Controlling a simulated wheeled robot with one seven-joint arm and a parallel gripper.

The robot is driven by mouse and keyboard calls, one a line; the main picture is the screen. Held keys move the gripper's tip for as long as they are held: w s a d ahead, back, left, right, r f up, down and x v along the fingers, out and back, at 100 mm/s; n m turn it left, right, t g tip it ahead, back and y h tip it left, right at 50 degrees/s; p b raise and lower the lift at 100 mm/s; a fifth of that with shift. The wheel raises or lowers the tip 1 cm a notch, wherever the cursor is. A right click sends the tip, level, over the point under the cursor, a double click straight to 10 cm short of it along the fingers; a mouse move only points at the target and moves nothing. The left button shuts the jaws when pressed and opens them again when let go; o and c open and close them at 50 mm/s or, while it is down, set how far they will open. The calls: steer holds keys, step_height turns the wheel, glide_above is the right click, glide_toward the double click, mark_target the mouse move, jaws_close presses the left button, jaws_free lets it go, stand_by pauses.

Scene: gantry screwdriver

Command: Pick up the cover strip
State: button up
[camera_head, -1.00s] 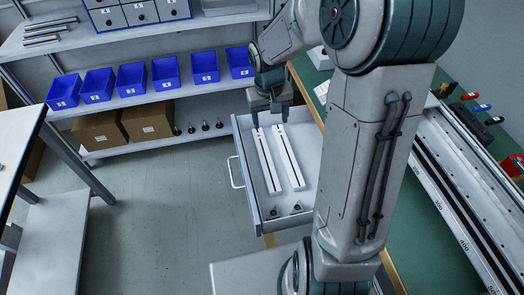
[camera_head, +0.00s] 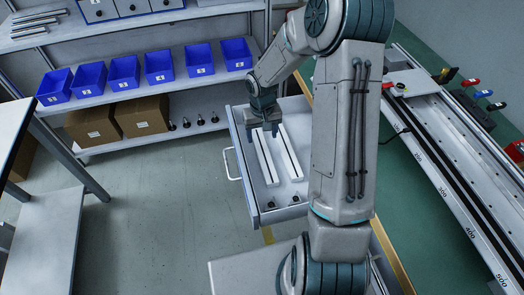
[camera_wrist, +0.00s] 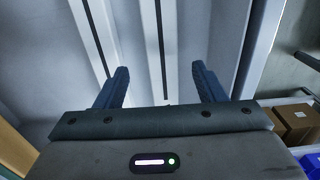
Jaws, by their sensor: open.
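Two long white strips, each with a dark lengthwise slot, lie side by side in an open drawer (camera_head: 298,198). I take these as cover strips. My gripper (camera_head: 262,138) is open and points down over the far end of the left strip (camera_head: 266,165). The right strip (camera_head: 291,156) lies just beside it. In the wrist view my open gripper (camera_wrist: 160,72) has one strip (camera_wrist: 146,45) between its fingers and the other strip (camera_wrist: 93,38) to the left. Nothing is held. Whether the fingers touch the strip cannot be told.
Small dark parts (camera_head: 271,205) lie at the drawer's near end. The drawer's side wall (camera_wrist: 262,40) is close to my right finger in the wrist view. Shelves with blue bins (camera_head: 160,67) and cardboard boxes (camera_head: 142,115) stand behind. A railed gantry (camera_head: 450,150) is at right.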

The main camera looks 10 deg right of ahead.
mark_target(261, 146)
step_height(261, 146, down, 5)
steer(key=shift+s+a+f+b, duration=0.1)
steer(key=shift+s+a+b, duration=0.05)
steer(key=shift+b, duration=0.25)
steer(key=c, duration=1.2)
steer(key=shift+c, duration=0.2)
steer(key=shift+r, duration=0.2)
